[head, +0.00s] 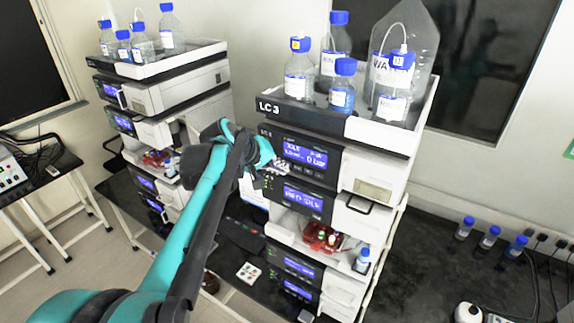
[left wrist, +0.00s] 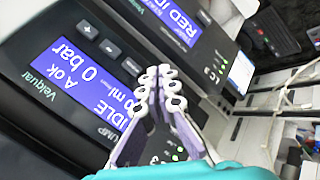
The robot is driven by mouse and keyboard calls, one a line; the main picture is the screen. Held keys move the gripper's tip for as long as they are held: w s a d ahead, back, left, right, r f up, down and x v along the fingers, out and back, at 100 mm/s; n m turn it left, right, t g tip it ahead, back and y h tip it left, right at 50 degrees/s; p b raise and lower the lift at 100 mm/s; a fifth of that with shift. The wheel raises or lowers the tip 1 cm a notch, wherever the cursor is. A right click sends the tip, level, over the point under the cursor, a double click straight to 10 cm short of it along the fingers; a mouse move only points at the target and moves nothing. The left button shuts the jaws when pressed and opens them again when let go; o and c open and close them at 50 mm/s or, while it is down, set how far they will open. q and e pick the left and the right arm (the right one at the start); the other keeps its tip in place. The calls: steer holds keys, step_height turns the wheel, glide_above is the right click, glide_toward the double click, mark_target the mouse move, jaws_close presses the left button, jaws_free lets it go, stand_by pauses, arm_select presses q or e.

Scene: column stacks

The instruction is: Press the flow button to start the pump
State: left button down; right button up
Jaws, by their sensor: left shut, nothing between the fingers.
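The pump module (head: 333,165) is the top unit of the stack labelled LC 3. Its blue screen (head: 306,154) reads IDLE and 0 bar; it shows large and turned in the left wrist view (left wrist: 85,75). A row of small dark buttons (left wrist: 110,48) lies along the screen's edge; which one is flow I cannot read. My left gripper (head: 280,166) is shut and empty, at the left part of the pump's front. In the left wrist view its pale fingertips (left wrist: 160,88) are together beside the screen and buttons. Whether they touch the panel I cannot tell. My right gripper is out of view.
Below the pump is another module with a blue screen (head: 303,198), then an open bay with red vial racks (head: 322,238). Blue-capped bottles (head: 299,70) stand on top. A second stack (head: 165,95) is at left. Black bench (head: 430,265) lies right.

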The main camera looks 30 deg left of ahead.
arm_select(q)
steer(key=shift+w, duration=0.4)
steer(key=shift+s, duration=0.1)
stand_by(0.5)
steer(key=shift+s, duration=0.8)
steer(key=s, duration=0.5)
steer(key=shift+a+p, duration=0.2)
steer(key=shift+p, duration=0.1)
stand_by(2.1)
